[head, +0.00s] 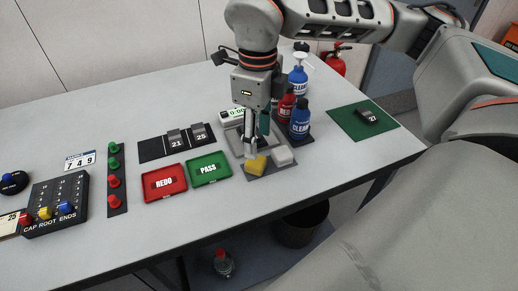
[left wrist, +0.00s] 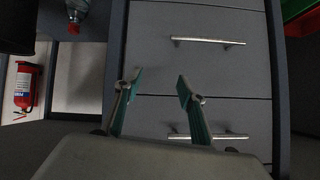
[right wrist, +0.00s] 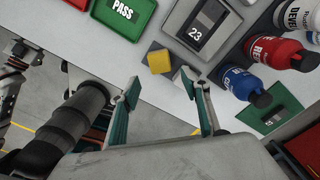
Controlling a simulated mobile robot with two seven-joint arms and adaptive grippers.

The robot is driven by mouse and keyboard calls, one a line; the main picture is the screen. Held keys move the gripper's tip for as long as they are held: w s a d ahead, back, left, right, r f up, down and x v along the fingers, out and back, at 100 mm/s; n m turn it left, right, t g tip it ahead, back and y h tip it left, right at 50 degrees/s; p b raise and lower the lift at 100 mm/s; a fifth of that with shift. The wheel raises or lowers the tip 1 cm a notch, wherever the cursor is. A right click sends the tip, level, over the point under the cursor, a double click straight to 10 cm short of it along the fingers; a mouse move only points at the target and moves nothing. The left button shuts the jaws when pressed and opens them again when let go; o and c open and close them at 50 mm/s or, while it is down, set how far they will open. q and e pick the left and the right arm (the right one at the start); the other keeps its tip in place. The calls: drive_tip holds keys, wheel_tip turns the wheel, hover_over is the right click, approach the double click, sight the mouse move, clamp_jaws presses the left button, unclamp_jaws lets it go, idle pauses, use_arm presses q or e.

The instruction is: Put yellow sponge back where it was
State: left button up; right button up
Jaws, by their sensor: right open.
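My right gripper (head: 257,150) points down just above the sponge and is open. In the right wrist view the yellow sponge (right wrist: 159,61) lies beyond the gap between the fingertips (right wrist: 160,84), with nothing held. My left gripper (left wrist: 161,80) is open and empty in the left wrist view, facing grey drawers; it is out of the head view.
A red REDO tray (head: 164,183) and green PASS tray (head: 208,169) lie left of the pad. Red and blue bottles (head: 300,121) stand behind it to the right. A green mat (head: 350,124) lies at far right. The front middle of the table is clear.

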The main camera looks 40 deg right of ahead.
use_arm(q)
drive_tip(key=shift+s+d+f, duration=0.1)
drive_tip(key=shift+s, duration=0.2)
use_arm(e)
wheel_tip(320, 180, up, 5)
drive_tip(key=shift+r, duration=0.1)
use_arm(q)
drive_tip(key=shift+w+r, duration=0.2)
drive_tip(key=shift+r, duration=0.05)
